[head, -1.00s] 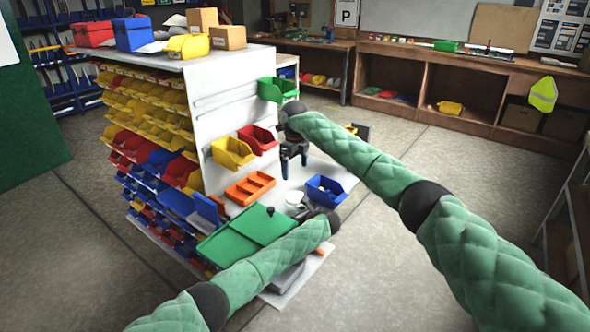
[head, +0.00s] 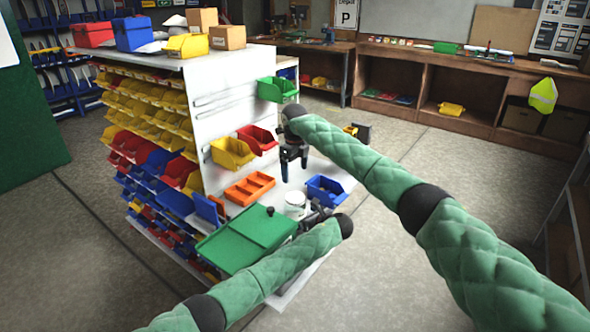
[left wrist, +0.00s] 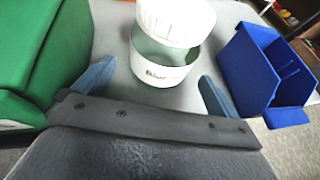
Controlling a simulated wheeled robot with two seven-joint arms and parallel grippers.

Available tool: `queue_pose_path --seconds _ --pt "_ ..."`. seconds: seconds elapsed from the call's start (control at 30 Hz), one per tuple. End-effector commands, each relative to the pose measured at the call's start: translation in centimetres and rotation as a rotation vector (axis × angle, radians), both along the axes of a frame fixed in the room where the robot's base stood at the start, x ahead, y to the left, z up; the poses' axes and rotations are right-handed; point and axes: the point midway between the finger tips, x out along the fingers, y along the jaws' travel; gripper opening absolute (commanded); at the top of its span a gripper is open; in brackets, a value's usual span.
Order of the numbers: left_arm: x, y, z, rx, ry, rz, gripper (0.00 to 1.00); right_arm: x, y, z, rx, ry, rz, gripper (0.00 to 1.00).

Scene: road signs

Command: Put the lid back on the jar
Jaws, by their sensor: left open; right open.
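A white jar (head: 295,208) stands on the grey shelf beside the green box. In the left wrist view the jar (left wrist: 165,72) has a dark-lettered label, and the ribbed white lid (left wrist: 176,22) shows at its upper, far side. My left gripper (head: 310,217) is open, low beside the jar. Its fingers (left wrist: 157,82) are spread, with the jar ahead between them, not clamped.
A green box (head: 245,238) stands left of the jar and a blue bin (head: 325,190) to its right. An orange tray (head: 249,188) lies behind. Yellow (head: 232,153) and red (head: 257,139) bins hang on the white panel.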

Motion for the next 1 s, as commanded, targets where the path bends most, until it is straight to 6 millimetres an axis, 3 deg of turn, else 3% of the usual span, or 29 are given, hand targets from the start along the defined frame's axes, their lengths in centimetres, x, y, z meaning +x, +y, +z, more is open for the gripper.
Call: queue_pose_path --seconds 0.2,0.63,1.0 --pt "-1.4 -1.1 0.6 0.000 0.002 0.001 0.98 0.0 0.0 -0.5 0.000 0.000 0.000 0.90" --pt "-1.6 -1.3 1.1 0.000 0.000 0.001 0.98 0.0 0.0 -0.3 0.000 0.000 0.000 0.90" --pt "-1.6 -1.3 6.0 0.000 0.000 0.001 0.98 0.0 0.0 4.6 0.000 0.000 0.000 0.90"
